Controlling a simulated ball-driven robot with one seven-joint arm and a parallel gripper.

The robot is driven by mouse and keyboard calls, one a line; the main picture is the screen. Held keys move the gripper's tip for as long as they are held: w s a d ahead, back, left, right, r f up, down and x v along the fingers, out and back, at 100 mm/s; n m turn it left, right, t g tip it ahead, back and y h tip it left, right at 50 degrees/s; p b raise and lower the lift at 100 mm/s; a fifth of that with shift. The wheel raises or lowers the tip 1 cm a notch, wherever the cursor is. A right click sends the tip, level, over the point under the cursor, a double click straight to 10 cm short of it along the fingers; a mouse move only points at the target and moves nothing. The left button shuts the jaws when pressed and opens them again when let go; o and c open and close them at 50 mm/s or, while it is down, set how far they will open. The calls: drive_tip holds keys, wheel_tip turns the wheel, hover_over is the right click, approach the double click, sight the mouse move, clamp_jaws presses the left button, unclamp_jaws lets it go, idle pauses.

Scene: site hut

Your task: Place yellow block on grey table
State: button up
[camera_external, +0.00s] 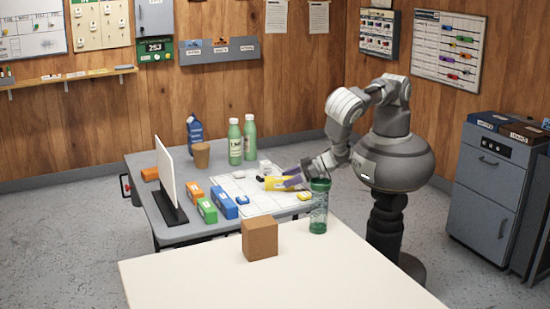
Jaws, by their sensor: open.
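A yellow block (274,184) lies over the white sheet on the grey table (140,163), near the table's right side. My gripper (293,181) reaches down from the right, with its fingers open at the block's right end. A purple patch shows at that end; I cannot tell whether it belongs to the block or the gripper. I cannot tell whether the fingers touch the block. A smaller yellow piece (305,196) lies to the right of the block.
The grey table also holds a blue block (223,205), green block (207,210), orange blocks (193,195), a dark-based white panel (166,177), a brown cup (201,155) and green bottles (235,145). A cream table (270,280) in front bears a brown box (260,240) and green tumbler (318,212).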

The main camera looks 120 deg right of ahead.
drive_tip(key=v, duration=0.3)
drive_tip(key=shift+s+a+r+p, duration=0.15)
drive_tip(key=shift+s+r+p, duration=0.05)
drive_tip(key=shift+s+p, duration=0.15)
drive_tip(key=shift+f, duration=0.1)
